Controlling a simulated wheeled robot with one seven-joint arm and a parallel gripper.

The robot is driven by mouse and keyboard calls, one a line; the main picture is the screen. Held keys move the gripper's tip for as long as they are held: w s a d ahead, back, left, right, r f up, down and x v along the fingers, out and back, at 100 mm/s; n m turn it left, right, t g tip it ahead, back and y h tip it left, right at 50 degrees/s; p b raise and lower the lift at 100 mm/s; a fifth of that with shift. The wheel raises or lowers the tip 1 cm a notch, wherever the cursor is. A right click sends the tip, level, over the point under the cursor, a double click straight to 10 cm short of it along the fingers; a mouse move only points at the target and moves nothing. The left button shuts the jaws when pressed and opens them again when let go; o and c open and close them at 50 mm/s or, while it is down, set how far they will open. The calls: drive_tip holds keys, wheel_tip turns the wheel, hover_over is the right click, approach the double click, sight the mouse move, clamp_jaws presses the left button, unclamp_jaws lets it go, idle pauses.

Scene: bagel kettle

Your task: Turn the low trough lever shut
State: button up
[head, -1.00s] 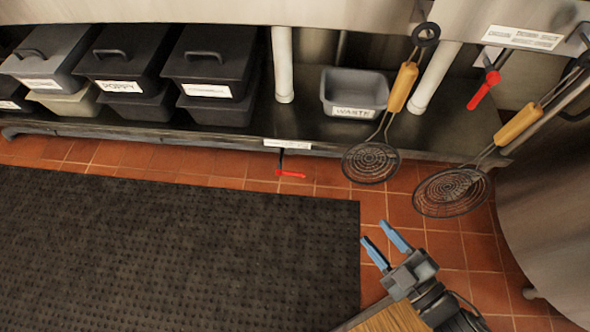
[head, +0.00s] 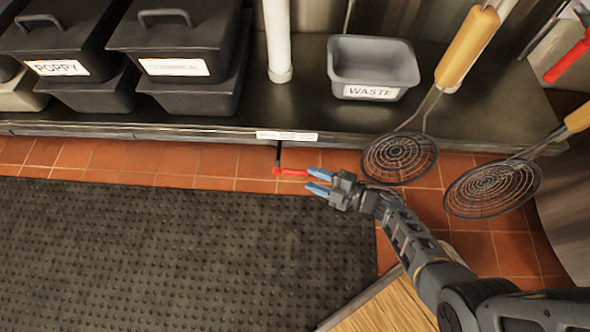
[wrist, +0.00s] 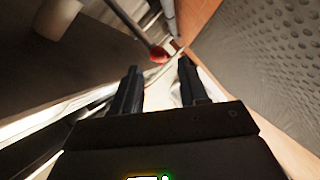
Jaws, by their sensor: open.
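The low trough lever (head: 291,172) has a red handle on a dark stem, below the front edge of the low shelf. In the wrist view the red lever (wrist: 159,54) shows ahead of my gripper (wrist: 158,80), beyond the gap between the dark fingers. Whether a finger touches the handle cannot be told.
A white label (head: 287,136) is on the shelf edge above the lever. Two wire skimmers (head: 400,157) hang right of my gripper. A grey waste bin (head: 372,68) and lidded black bins (head: 190,60) stand on the shelf. A black mat (head: 180,260) covers the floor.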

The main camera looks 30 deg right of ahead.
sight(297, 171)
drive_tip(key=b+x, duration=0.2)
drive_tip(key=x, duration=0.4)
drive_tip(key=shift+w+a, duration=0.1)
drive_tip(key=shift+w, duration=0.15)
drive_tip(key=shift+c, duration=0.3)
clamp_jaws()
